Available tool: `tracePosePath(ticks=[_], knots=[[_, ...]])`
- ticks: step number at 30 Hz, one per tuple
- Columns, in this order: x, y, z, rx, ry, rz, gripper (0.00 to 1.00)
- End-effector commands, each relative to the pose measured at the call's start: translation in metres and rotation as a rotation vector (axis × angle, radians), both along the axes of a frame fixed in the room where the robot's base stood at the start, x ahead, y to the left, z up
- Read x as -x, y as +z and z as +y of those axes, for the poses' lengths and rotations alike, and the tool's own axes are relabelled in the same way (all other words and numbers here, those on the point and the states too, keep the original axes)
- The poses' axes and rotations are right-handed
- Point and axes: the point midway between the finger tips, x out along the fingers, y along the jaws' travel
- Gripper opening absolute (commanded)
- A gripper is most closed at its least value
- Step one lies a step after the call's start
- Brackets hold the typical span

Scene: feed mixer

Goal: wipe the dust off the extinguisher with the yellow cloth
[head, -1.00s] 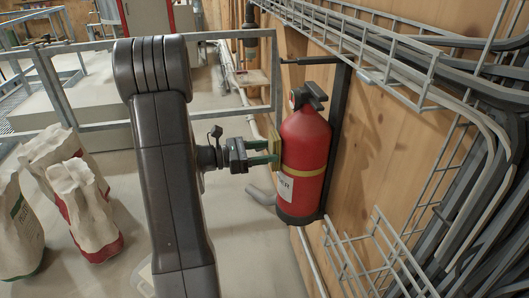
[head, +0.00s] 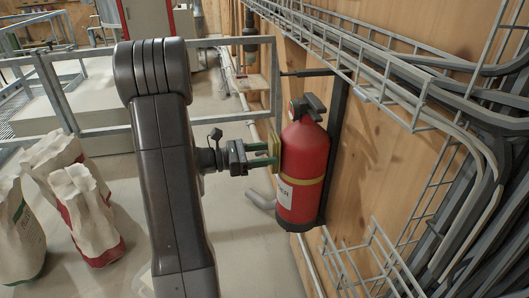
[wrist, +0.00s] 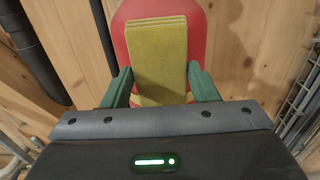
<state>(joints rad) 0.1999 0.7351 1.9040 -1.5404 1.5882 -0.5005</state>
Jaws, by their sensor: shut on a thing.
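The red extinguisher (head: 303,170) hangs upright on the wooden wall, with a black top, a yellow band and a white label. My gripper (head: 272,154) is at its left side, with green fingers shut on the folded yellow cloth (head: 274,145). In the wrist view the cloth (wrist: 158,55) stands between the two fingers (wrist: 162,85), in front of the red body (wrist: 208,30). The cloth is at or very near the extinguisher's surface; I cannot tell if it touches. It hides part of the body. I cannot make out dust on the visible red surface.
A wire cable tray (head: 400,95) with thick dark cables runs along the wall at right. A wire basket (head: 365,265) is below it. Grey railings (head: 105,131) stand behind my arm. Paper sacks (head: 85,215) stand on the floor at left.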

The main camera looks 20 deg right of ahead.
Motion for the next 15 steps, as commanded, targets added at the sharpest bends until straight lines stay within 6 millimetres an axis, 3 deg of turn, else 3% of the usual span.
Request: tracePosePath(ticks=[3,15], knots=[[0.001,-0.015,-0.001,0.0,-0.001,0.002,0.36],[0.001,-0.035,-0.001,-0.002,-0.002,0.003,0.36]])
